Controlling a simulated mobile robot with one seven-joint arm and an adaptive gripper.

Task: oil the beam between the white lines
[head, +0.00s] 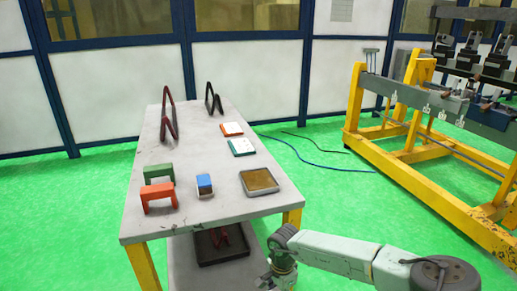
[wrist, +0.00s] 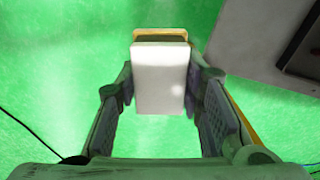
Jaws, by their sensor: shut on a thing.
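The grey beam (head: 425,103) lies along the yellow stand at the right in the head view. Several small white marks (head: 427,110) show on its side; at this size I cannot tell which are lines. In the wrist view my gripper (wrist: 160,88) is shut on a white block (wrist: 159,72) with a tan layer at its far end. The block is over the green floor, beside the table, well away from the beam. In the head view my arm reaches in at the bottom, and the fingers are not clearly visible there.
A dark tray (head: 222,243) sits underneath. A cable (head: 310,162) crosses the open floor.

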